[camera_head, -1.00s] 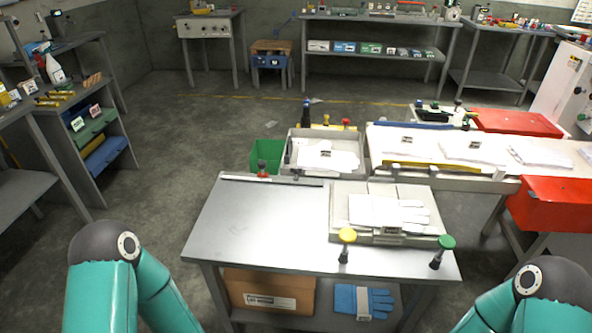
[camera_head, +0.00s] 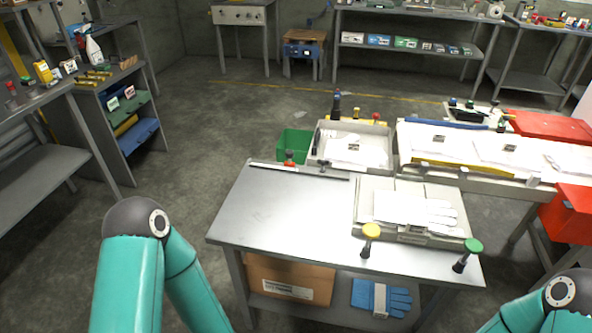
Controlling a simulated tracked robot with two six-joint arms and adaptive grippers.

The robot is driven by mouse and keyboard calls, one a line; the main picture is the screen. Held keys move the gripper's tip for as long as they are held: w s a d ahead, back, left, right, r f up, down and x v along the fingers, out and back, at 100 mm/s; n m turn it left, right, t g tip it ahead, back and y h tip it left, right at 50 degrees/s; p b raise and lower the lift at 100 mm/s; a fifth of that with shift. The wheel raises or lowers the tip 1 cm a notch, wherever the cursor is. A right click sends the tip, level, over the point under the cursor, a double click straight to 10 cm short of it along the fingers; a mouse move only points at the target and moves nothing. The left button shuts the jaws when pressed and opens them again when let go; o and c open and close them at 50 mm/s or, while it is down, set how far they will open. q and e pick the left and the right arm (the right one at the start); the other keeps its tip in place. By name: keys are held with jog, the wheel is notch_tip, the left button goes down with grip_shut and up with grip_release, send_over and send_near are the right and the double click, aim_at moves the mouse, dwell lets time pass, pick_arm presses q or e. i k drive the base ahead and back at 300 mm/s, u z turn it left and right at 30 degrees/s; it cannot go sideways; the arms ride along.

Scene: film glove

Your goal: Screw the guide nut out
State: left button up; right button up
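A guide rail (camera_head: 290,169) lies along the far edge of the metal table (camera_head: 275,205). A small dark fitting (camera_head: 323,167) stands by its right part, and a red-topped knob (camera_head: 289,157) stands at its left part. I cannot tell which, if either, is the guide nut. A tray (camera_head: 364,212) with white gloves (camera_head: 415,211) sits on the table's right half. A yellow knob (camera_head: 370,234) and a green knob (camera_head: 471,248) stand at its front. My arms show at the bottom left and bottom right. Both grippers are outside the view.
A cardboard box (camera_head: 289,281) and blue gloves (camera_head: 398,301) lie on the shelf below. A green bin (camera_head: 294,142) and a grey tray (camera_head: 320,150) stand behind the table. A red bin (camera_head: 568,219) is at the right. The table's left half is bare.

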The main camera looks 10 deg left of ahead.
aim_at(323, 163)
jog(key=u, duration=1.2)
jog(key=k, duration=0.85)
jog(key=z, duration=0.3)
jog(key=i, duration=1.25)
jog(key=z, duration=0.1)
